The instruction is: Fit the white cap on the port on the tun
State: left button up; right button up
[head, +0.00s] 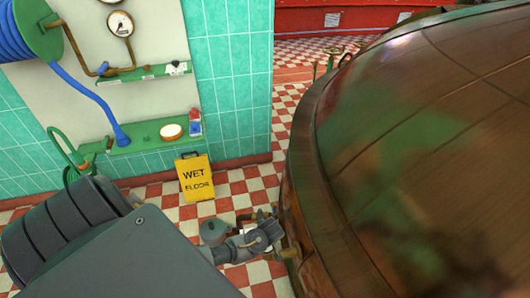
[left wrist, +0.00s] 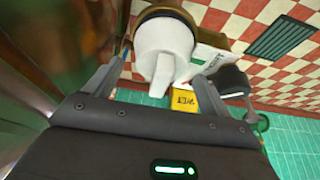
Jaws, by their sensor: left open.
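The white cap (left wrist: 165,48) shows in the left wrist view, with a narrow tab pointing toward my palm. Its far end meets a brass-brown ring (left wrist: 168,12), which looks like the port; how deeply it sits I cannot tell. My left gripper (left wrist: 163,62) is open, with one finger on each side of the cap and visible gaps between. In the head view my left gripper (head: 262,236) is low beside the rim of the copper tun (head: 335,190). My arm hides part of that area, and the cap is not clear there. My right gripper is not in view.
A yellow wet floor sign (head: 196,178) stands by the tiled wall. Green shelves (head: 150,135), gauges and a blue hose (head: 105,110) are on the wall at left. A grey pot-like object (head: 213,231) is near my gripper. The checkered floor between wall and tun is partly clear.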

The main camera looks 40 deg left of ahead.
pick_arm(q)
jog(key=p+v, duration=0.2)
jog(key=v, duration=0.8)
jog(key=shift+r, duration=0.35)
jog(key=shift+s+d, duration=0.1)
